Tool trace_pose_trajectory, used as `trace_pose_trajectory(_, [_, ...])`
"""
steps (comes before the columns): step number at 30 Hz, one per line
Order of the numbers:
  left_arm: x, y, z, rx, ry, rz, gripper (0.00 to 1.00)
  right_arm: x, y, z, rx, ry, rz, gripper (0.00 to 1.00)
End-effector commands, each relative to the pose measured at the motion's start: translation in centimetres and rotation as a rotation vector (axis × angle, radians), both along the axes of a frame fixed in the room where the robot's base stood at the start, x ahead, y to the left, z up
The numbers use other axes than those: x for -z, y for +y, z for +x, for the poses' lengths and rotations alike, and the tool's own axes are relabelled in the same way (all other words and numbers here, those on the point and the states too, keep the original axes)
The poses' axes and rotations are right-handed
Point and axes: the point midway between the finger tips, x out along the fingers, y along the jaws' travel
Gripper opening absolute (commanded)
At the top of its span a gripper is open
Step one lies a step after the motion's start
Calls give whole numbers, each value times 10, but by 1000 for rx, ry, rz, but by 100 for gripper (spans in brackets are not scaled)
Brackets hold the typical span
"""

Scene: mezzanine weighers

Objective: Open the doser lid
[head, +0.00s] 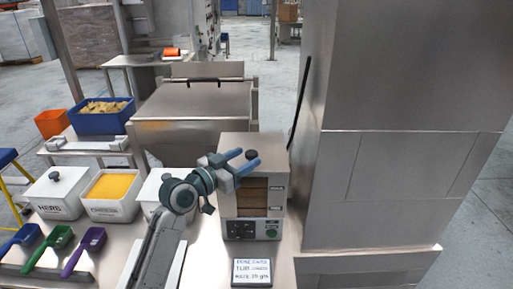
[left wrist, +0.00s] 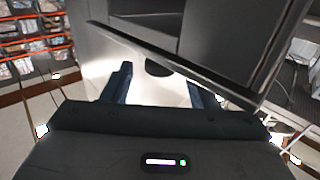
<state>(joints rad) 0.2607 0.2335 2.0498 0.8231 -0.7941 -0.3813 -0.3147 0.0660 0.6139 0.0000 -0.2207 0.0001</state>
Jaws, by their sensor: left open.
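The doser appears to be the pale metal box (head: 230,205) at the front middle of the bench, with brown-filled windows and a dark control panel. A black knob (head: 252,154) stands on its flat lid (head: 247,140), which looks closed. My left gripper (head: 247,158) is open above the lid, its two blue fingers on either side of the knob. In the left wrist view the knob (left wrist: 158,67) shows between and beyond the open fingers (left wrist: 160,82). Whether the fingers touch it I cannot tell. My right gripper is not in view.
A steel hopper (head: 195,101) with a black-handled cover stands behind the doser. A tall steel cabinet (head: 400,120) closes off the right. At left are a white HERB tub (head: 58,193), a yellow-filled tub (head: 112,207) and coloured scoops (head: 85,243). A sign (head: 252,271) lies in front.

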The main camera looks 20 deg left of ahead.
Motion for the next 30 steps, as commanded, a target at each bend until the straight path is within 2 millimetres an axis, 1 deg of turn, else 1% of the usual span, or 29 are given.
trace_pose_trajectory(1, [-4,-5,9,-1,1,-6,53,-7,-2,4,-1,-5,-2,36])
trace_pose_trajectory(3, [-4,-11,19,0,1,-5,53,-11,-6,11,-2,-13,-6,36])
trace_pose_trajectory(6, [-2,-17,31,0,2,-4,53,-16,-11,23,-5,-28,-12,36])
trace_pose_trajectory(9, [-2,-21,39,0,1,-2,53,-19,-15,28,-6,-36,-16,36])
trace_pose_trajectory(13, [-1,-24,44,0,0,0,53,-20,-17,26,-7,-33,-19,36])
trace_pose_trajectory(20, [0,-24,44,0,0,1,53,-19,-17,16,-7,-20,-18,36])
trace_pose_trajectory(21, [0,-24,44,0,0,1,52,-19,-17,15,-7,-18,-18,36])
trace_pose_trajectory(23, [0,-24,44,0,0,0,40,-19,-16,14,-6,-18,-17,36])
trace_pose_trajectory(27, [0,-24,44,0,0,0,12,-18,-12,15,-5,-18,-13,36])
trace_pose_trajectory(29, [0,-24,44,0,0,0,0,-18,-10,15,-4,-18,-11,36])
trace_pose_trajectory(30, [0,-24,44,0,0,0,0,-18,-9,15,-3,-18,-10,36])
